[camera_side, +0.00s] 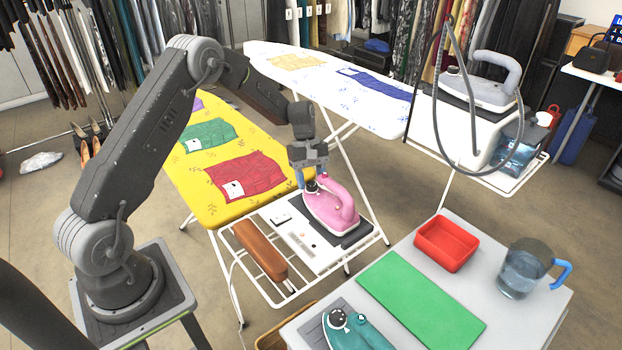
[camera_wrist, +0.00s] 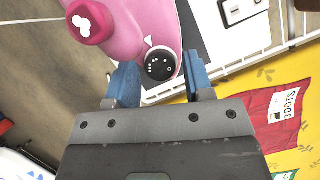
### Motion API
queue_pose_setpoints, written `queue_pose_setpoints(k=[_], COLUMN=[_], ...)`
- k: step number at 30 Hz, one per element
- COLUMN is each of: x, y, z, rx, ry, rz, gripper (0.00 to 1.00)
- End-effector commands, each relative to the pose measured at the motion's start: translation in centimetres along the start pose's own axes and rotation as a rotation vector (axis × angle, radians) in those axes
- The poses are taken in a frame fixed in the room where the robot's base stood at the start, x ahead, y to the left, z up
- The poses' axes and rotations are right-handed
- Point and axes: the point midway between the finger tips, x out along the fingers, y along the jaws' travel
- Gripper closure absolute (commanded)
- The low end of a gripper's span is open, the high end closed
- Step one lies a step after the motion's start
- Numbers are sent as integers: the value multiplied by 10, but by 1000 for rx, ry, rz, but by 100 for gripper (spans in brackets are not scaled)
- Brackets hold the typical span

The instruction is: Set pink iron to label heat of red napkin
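The pink iron (camera_side: 335,210) rests on a dark pad at the end of the yellow ironing board; it also shows in the wrist view (camera_wrist: 125,30). Its black dial (camera_wrist: 160,67) carries white dots, and a white pointer (camera_wrist: 148,41) is on the pink body beside it. My gripper (camera_wrist: 158,80) is open, its blue fingers apart on either side of the dial, with a gap visible. In the side view my gripper (camera_side: 311,177) points down over the dial. The red napkin (camera_side: 248,176) lies on the yellow board. Its white label (camera_wrist: 285,106) reads "DOTS"; the number is unclear.
Green (camera_side: 208,134) and purple napkins also lie on the yellow board. A brown wooden block (camera_side: 260,250) lies on the wire rack. A teal iron (camera_side: 358,333), green mat (camera_side: 420,300), red tray (camera_side: 446,243) and water jug (camera_side: 525,270) stand on the front table. A grey iron stands behind.

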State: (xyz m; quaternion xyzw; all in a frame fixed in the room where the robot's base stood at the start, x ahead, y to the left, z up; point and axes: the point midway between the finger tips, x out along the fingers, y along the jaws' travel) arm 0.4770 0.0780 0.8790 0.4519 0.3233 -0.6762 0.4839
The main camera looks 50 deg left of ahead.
Motion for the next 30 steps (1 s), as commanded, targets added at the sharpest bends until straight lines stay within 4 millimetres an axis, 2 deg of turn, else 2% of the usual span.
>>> queue_pose_setpoints(k=[2, 12, 20, 30], x=[0, 0, 0, 0], y=[0, 0, 0, 2], z=[0, 0, 0, 0], rx=[0, 0, 32, 228], ry=[0, 0, 1, 0], rz=[0, 0, -14, -95], gripper=[60, 92, 92, 92])
